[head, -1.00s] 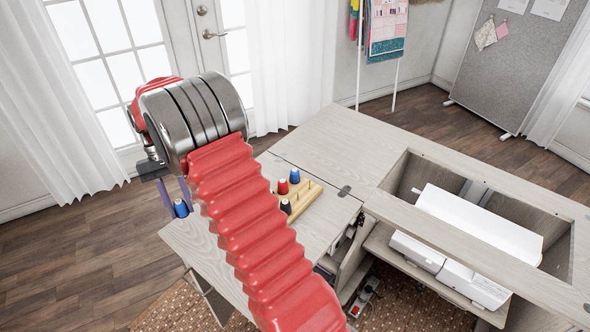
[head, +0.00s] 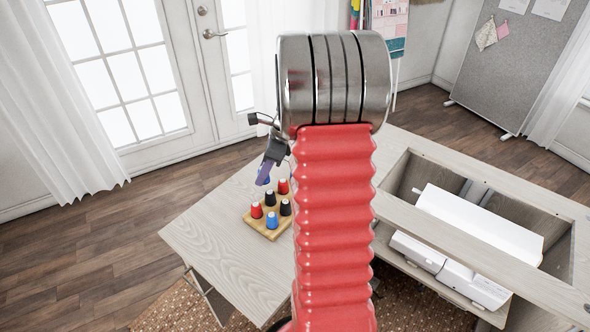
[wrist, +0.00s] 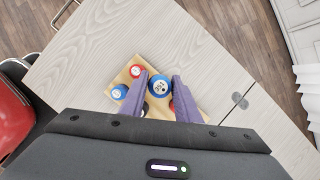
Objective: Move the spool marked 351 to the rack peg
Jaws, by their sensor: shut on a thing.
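A blue spool with a white marked top (wrist: 160,85) is between the purple fingers of my gripper (wrist: 166,83) in the wrist view; its number is too small to read. The rack holds red spools (head: 256,211), black spools (head: 285,207) and another blue spool (head: 272,220). The rack also shows in the wrist view (wrist: 122,77), beneath the held spool. I cannot tell which peg lies under it.
The rack stands on a pale wood tabletop (head: 215,235). Bare tabletop lies left of and in front of the rack. My red arm hides the table on the rack's right. An open cabinet well (head: 410,180) with a white machine (head: 480,222) is at right.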

